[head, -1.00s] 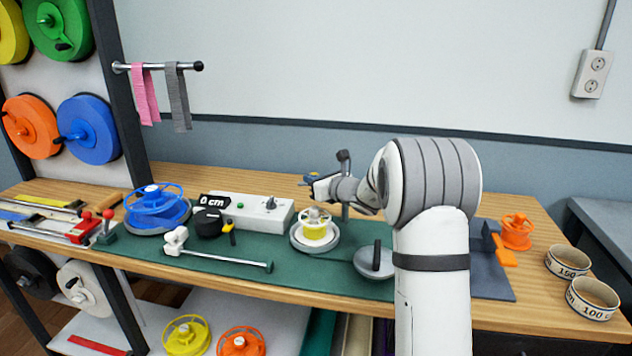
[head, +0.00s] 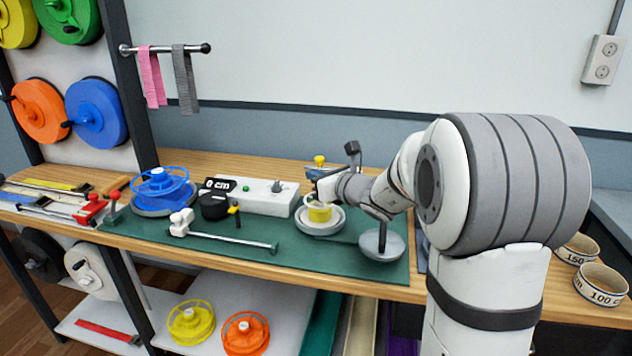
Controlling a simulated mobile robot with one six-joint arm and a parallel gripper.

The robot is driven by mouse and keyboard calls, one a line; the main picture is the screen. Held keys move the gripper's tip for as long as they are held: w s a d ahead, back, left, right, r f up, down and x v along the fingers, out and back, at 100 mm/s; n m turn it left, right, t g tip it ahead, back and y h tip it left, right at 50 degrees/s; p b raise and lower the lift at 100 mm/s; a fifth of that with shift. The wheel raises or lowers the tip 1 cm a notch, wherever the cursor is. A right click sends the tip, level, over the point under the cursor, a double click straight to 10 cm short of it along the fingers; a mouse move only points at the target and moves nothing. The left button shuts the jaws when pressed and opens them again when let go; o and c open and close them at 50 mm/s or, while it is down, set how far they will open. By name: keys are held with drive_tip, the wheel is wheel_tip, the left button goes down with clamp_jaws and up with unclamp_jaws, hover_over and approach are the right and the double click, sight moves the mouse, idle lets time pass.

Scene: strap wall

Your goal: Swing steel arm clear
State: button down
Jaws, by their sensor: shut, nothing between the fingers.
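A steel arm (head: 235,241), a thin straight rod with a white pivot block at its left end and a dark green tip at its right, lies across the front of the green mat (head: 300,268). A small yellow spool (head: 319,213) sits on a round grey plate (head: 318,229) behind and right of the rod's tip. My gripper (head: 316,193) is shut and empty, low over the yellow spool; its fingertips are small and partly lost against the spool. I cannot tell whether it touches the spool. It is apart from the rod.
A grey disc with an upright black handle (head: 382,248) stands right of the spool. A white measuring box (head: 262,197), a black tape case (head: 213,205) and a blue reel (head: 163,188) stand to the left. Labelled strap rings (head: 601,285) are at right, partly behind my arm.

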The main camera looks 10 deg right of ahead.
drive_tip(key=shift+s+a+r, duration=0.1)
drive_tip(key=shift+s+a, duration=0.1)
drive_tip(key=shift+s, duration=0.65)
drive_tip(key=s+a+n+g+p, duration=0.2)
drive_tip(key=s+a+n+g, duration=0.2)
drive_tip(key=s+n, duration=0.45)
drive_tip(key=s+a+n+g+p, duration=0.3)
drive_tip(key=s+a+n+g, duration=0.1)
drive_tip(key=s+n, duration=0.5)
drive_tip(key=s+d+n+g+h+p, duration=0.1)
drive_tip(key=s+d+n+h+p, duration=0.1)
drive_tip(key=s+d+n, duration=0.3)
drive_tip(key=s+d+f+n+g+h+p, duration=0.1)
drive_tip(key=s+d+n+g+h+p, duration=0.1)
drive_tip(key=s+d+n+h, duration=0.3)
drive_tip(key=s+d+n, duration=0.1)
drive_tip(key=s+n, duration=0.2)
drive_tip(key=s, duration=0.3)
drive_tip(key=shift+s+g+h, duration=0.15)
drive_tip(key=shift+g+h, duration=0.15)
